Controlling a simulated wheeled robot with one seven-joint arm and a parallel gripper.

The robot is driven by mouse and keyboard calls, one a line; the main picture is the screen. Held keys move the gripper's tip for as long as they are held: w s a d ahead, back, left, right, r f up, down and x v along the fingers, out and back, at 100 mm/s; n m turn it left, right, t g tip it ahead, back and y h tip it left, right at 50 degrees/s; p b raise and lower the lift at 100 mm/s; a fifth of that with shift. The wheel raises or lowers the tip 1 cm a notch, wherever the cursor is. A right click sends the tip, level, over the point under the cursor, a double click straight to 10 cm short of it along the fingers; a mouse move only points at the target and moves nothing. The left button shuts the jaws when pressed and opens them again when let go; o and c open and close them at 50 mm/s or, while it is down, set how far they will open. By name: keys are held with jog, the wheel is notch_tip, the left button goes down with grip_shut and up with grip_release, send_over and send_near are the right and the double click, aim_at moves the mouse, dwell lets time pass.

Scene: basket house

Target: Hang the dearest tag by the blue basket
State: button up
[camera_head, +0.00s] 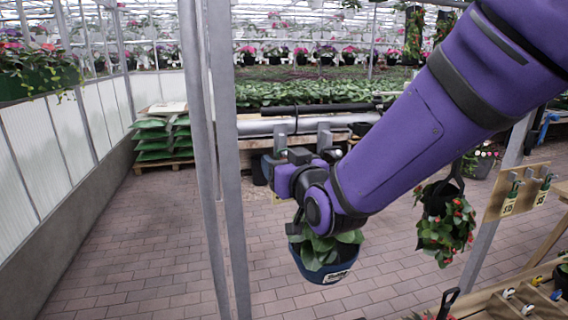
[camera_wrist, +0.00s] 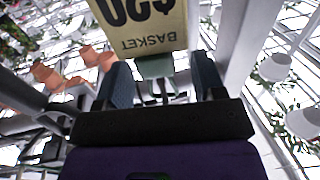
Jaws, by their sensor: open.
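The blue basket (camera_head: 322,276) with a leafy green plant hangs in the head view below my wrist. My arm hides its upper part and its hanger. In the wrist view a cream tag (camera_wrist: 150,22) marked "$20" and "BASKET" shows upside down, just beyond my fingers. A grey-green piece (camera_wrist: 154,67) at its near end lies between the fingers. My gripper (camera_head: 303,136) is open, with a finger on each side of that piece in the wrist view (camera_wrist: 162,72).
A basket with red flowers (camera_head: 446,222) hangs right of my forearm. A grey post (camera_head: 228,180) stands close left of my gripper. Brick floor is clear at left.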

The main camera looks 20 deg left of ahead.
jog(key=v, duration=1)
jog(key=w+d+r+m+g+h, duration=0.1)
jog(key=d+r+m+g+h, duration=0.15)
jog(key=d, duration=0.95)
jog(key=d+r+m+g+h, duration=0.15)
jog(key=d+h, duration=0.25)
jog(key=d, duration=0.8)
jog(key=s+d+m+g+h, duration=0.4)
jog(key=s+d+h, duration=0.1)
jog(key=s+d, duration=1)
jog(key=shift+s+d+f, duration=0.25)
jog(key=shift+d+f, duration=0.2)
jog(key=shift+d, duration=0.1)
